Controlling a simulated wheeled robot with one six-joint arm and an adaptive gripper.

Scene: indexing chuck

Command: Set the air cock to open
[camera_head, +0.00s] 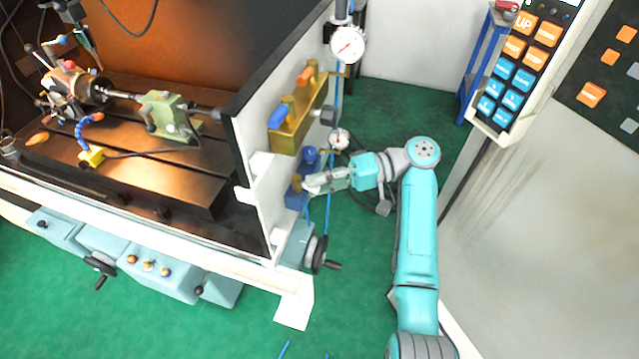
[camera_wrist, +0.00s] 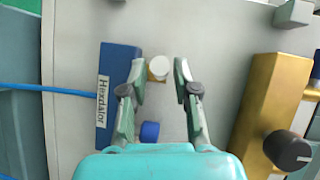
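No part in view carries a legible air cock label. A brass manifold (camera_head: 291,133) on the white panel bears a blue lever (camera_head: 278,117) and an orange lever (camera_head: 305,75). Below it, my gripper (camera_head: 310,184) is at the panel beside a blue block (camera_head: 293,199). In the wrist view my gripper (camera_wrist: 160,72) is open. A white round cap (camera_wrist: 159,66) on a brass fitting lies between its fingertips, with gaps at both sides. A blue block marked "Hexdalor" (camera_wrist: 119,108) is left of the fingers.
A brass block (camera_wrist: 268,110) with a black knob (camera_wrist: 288,150) stands right of the fingers. A blue hose (camera_wrist: 62,90) runs in from the left. Dial gauges (camera_head: 347,45) and a handwheel (camera_head: 317,254) are near the panel. A button console (camera_head: 515,70) stands right; green floor lies between.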

